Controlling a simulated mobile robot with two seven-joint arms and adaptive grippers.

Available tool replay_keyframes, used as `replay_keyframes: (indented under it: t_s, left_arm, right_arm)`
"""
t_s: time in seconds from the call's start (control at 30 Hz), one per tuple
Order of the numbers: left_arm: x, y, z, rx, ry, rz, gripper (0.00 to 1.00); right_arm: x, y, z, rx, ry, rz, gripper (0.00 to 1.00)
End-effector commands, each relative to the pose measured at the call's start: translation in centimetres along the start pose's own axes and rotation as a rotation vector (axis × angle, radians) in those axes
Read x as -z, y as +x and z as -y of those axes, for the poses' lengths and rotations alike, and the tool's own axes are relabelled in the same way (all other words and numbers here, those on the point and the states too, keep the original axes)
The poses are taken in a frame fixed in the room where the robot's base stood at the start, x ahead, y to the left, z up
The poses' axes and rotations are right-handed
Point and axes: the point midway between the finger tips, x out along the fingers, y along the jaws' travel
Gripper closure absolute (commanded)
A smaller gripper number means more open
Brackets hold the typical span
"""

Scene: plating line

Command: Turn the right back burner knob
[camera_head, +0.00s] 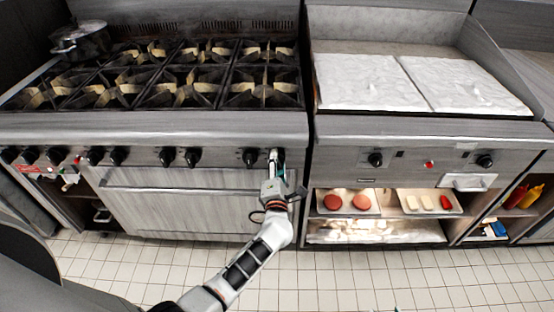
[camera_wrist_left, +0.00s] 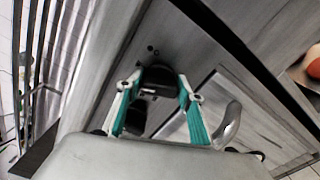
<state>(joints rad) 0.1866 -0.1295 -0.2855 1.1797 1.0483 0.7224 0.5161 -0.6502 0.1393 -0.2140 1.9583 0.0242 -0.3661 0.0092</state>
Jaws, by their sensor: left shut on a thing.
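The range's control panel (camera_head: 220,150) carries a row of black knobs under the burners. My left gripper (camera_head: 274,158) is at the rightmost knob, at the right end of the panel, and covers most of it in the head view. In the left wrist view, this knob (camera_wrist_left: 159,78) sits between the teal-padded fingers of my left gripper (camera_wrist_left: 158,88), which are shut on it. The neighbouring knob (camera_head: 250,158) stands just left of the gripper. The back right burner (camera_head: 280,55) shows no visible flame. My right gripper is not in view.
The oven handle (camera_head: 180,189) runs below the panel. A pot (camera_head: 80,42) stands at the back left of the range. To the right are a griddle (camera_head: 400,115) with its own knobs, and a shelf below with trays of patties and other food. The tiled floor (camera_head: 350,275) in front looks clear.

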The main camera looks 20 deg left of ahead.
Motion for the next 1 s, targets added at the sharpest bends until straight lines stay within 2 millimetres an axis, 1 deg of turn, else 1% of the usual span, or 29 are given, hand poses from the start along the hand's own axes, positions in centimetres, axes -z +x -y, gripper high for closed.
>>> replay_keyframes:
  t_s: [0.03,0.1,0.3,0.6,1.0]
  left_arm:
    - [-0.2,0.0,-0.2,0.001,0.042,0.000,0.85]
    - [-0.2,0.0,-0.2,0.001,0.100,0.001,0.85]
    - [-0.1,0.0,-0.1,0.001,0.242,0.000,0.85]
    - [-0.1,0.0,0.1,0.000,0.367,0.000,0.85]
    - [0.0,0.0,0.1,0.000,0.402,0.001,0.85]
  right_arm:
    - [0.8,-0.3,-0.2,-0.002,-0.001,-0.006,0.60]
    - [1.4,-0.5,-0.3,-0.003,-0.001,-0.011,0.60]
    - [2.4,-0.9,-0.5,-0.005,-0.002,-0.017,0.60]
    - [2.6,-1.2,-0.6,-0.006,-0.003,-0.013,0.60]
    - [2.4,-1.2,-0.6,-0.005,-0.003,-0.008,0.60]
